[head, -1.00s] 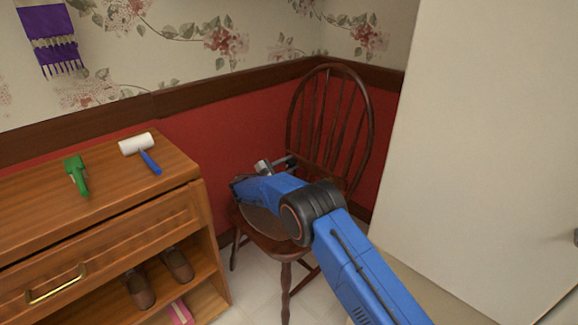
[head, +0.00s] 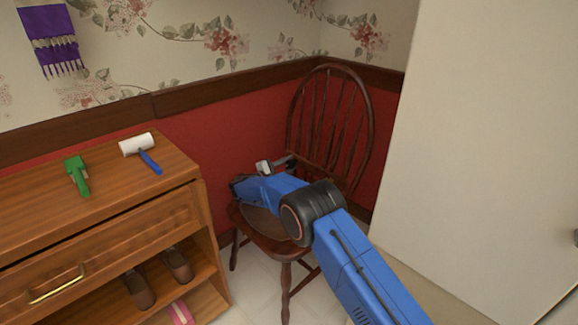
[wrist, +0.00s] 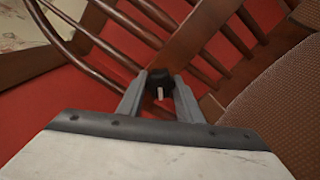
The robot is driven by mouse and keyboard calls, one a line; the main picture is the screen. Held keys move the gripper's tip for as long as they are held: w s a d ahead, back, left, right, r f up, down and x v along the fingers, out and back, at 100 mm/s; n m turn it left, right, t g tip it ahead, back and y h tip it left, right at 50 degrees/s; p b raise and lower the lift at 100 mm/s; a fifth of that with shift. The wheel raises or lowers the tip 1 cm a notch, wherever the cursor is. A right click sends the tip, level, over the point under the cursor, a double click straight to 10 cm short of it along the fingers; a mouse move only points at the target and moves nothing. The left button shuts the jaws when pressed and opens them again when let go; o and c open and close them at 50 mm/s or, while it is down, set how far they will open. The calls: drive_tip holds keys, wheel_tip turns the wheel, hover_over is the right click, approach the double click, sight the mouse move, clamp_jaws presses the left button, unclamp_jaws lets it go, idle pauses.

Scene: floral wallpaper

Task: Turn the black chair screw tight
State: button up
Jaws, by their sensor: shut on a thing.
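The wooden chair (head: 360,130) stands in the corner, with a spindle back and a brown seat pad (wrist: 285,100). The black screw (wrist: 160,77) shows in the wrist view as a dark knob with a pale mark, in front of the chair's wooden back part. My gripper (wrist: 159,88) has a finger on each side of the screw and is shut on it. In the head view my blue arm reaches over the seat, and the screw cannot be made out there.
A wooden cabinet (head: 110,240) stands at left, with a green tool (head: 76,175) and a white roller with a blue handle (head: 137,144) on top. Brown shoes (head: 177,265) sit on its shelf. A pale panel (head: 490,130) stands close on the right.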

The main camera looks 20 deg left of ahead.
drive_tip(key=o, duration=1)
drive_tip(key=shift+o, duration=0.2)
drive_tip(key=v, duration=1.2)
drive_tip(key=shift+f, duration=0.1)
